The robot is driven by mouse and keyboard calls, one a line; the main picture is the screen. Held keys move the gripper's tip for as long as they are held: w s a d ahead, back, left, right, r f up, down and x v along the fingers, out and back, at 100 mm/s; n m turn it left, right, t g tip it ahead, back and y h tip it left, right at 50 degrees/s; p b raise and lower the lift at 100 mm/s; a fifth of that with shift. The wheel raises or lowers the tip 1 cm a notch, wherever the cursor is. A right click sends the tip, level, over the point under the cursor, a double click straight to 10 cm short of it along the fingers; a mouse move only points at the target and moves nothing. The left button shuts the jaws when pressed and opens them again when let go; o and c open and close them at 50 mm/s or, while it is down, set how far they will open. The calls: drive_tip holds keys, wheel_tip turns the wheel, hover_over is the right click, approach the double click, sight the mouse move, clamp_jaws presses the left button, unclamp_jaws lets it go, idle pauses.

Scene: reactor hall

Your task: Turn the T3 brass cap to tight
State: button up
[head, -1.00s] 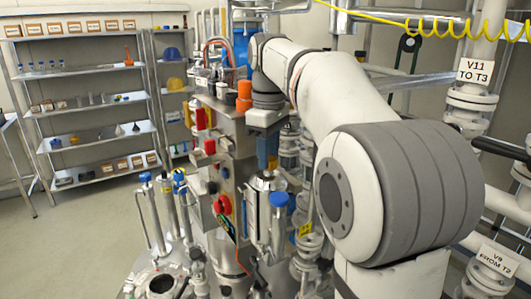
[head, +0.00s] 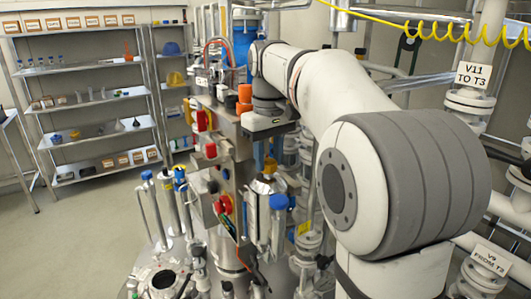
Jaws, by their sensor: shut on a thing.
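My gripper (head: 268,156) hangs straight down from the end of my arm, in the middle of the head view. It is shut on a small brass-coloured cap (head: 269,167), as far as the small picture shows. The cap sits on top of a steel cylinder (head: 264,195) among the reactor fittings. The fingers are small and partly lost against blue parts behind them. No T3 mark can be read on the cap, and its tightness cannot be told.
A blue-topped cylinder (head: 278,203) stands close to the right. Pipes labelled V11 TO T3 (head: 474,73) crowd the right. Shelves (head: 90,103) stand far left, with clear floor before them.

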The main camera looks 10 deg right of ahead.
sight(269, 161)
drive_tip(key=shift+f+m, duration=0.1)
drive_tip(key=shift+m, duration=0.3)
drive_tip(key=o, duration=1)
drive_tip(key=shift+s, duration=0.1)
drive_tip(key=shift+c, duration=0.2)
wheel_tip(269, 161, up, 8)
drive_tip(key=shift+p, duration=0.4)
